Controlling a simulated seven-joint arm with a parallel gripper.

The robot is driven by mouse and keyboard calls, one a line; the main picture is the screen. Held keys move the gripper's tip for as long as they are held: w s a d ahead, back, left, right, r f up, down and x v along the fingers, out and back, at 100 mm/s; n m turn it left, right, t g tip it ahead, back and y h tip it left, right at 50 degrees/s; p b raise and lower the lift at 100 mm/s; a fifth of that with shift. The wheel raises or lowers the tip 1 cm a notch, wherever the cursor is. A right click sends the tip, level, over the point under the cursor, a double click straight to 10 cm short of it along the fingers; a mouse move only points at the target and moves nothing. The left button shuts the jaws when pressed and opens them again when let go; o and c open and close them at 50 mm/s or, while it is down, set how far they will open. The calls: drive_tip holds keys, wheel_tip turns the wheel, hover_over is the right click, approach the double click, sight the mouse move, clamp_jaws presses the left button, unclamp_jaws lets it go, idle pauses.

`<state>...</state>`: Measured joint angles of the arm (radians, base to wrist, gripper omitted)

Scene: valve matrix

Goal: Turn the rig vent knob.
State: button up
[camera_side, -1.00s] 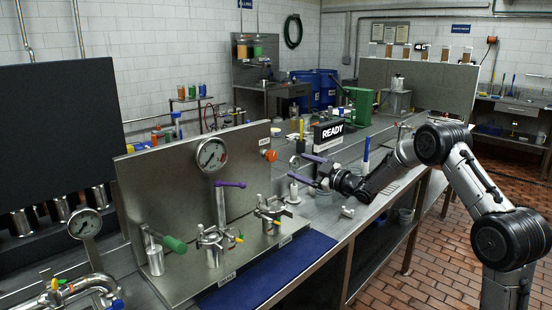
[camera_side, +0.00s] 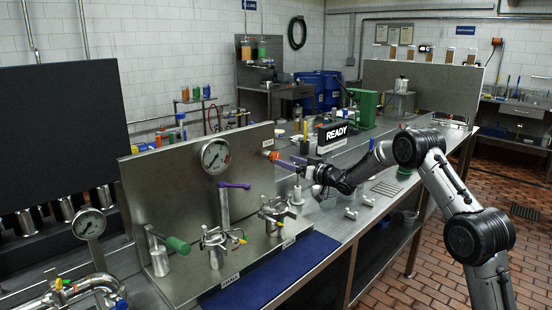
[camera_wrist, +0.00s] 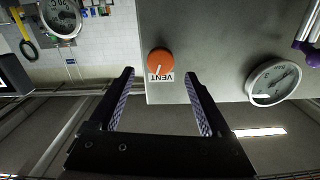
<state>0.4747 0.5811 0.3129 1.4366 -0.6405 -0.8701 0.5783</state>
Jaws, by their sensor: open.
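The vent knob is a round orange knob (camera_wrist: 160,61) with a white pointer mark and a white VENT label (camera_wrist: 160,77) beside it. It sits on the grey upright panel (camera_wrist: 215,40). In the side view the knob (camera_side: 273,155) is near the panel's right edge. My gripper (camera_wrist: 158,75) is open and empty, its two dark fingers with purple inner pads spread either side of the knob's line in the wrist view. In the side view my gripper (camera_side: 287,163) is close to the knob; I cannot tell whether the fingertips reach around it.
A round gauge (camera_wrist: 274,82) is mounted on the same panel. In the side view a purple-handled valve (camera_side: 233,186) and clamp fittings (camera_side: 275,211) stand before the panel. A READY display (camera_side: 336,134) stands behind my gripper. A blue mat (camera_side: 270,274) lies in front.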

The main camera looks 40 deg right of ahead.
sight(277, 157)
drive_tip(key=shift+w, duration=3.15)
